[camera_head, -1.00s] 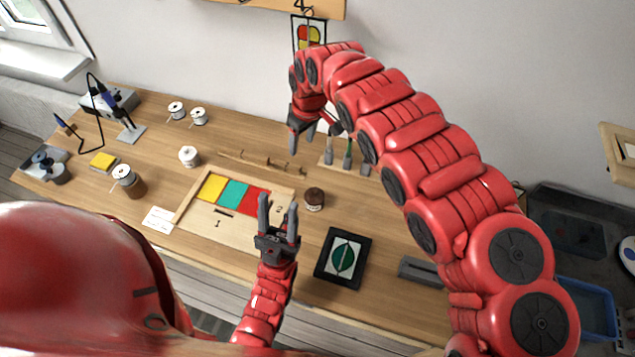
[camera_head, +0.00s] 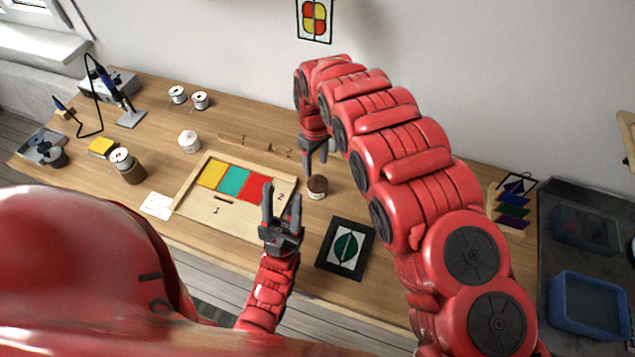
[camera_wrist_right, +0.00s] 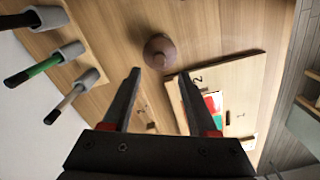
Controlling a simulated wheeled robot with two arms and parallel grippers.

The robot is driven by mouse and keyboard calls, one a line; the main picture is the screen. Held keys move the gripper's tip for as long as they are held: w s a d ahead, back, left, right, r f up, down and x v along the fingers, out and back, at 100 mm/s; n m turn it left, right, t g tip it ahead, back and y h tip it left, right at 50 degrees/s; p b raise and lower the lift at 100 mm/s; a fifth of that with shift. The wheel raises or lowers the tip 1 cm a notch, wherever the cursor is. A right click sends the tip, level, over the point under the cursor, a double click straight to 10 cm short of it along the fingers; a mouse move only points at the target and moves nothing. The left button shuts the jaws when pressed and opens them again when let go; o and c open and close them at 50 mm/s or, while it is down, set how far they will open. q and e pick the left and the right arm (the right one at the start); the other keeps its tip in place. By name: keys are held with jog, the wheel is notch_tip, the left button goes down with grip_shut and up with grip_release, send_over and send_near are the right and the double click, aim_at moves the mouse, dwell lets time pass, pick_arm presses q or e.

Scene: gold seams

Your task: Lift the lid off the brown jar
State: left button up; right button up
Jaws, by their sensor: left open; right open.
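The brown jar (camera_head: 316,190) stands upright on the table, right of the wooden tray with the coloured squares. Its dark brown lid (camera_head: 317,181) is on top. In the right wrist view the lid (camera_wrist_right: 160,50) shows from above with a small knob, beyond and between the fingertips. My right gripper (camera_head: 315,172) points down, open and empty, close above the jar in the head view; the wrist view shows a gap between them. My left gripper (camera_head: 283,198) is open and empty, left of and nearer than the jar, over the tray's right edge.
The wooden tray (camera_head: 187,195) holds yellow, teal and red squares. A black-framed leaf panel (camera_head: 345,248) lies right of it. In the wrist view, handled tools in a holder (camera_wrist_right: 60,55) stand at the left. A white jar (camera_head: 189,142) stands behind the tray.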

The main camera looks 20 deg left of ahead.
aim_at(317, 178)
jog(key=shift+s+d+f+p, duration=0.15)
jog(key=shift+f+p, duration=0.15)
jog(key=shift+p, duration=0.2)
notch_tip(317, 178, down, 3)
jog(key=shift+f+p, duration=0.15)
jog(key=shift+p, duration=0.8)
jog(key=shift+f, duration=0.75)
grip_shut()
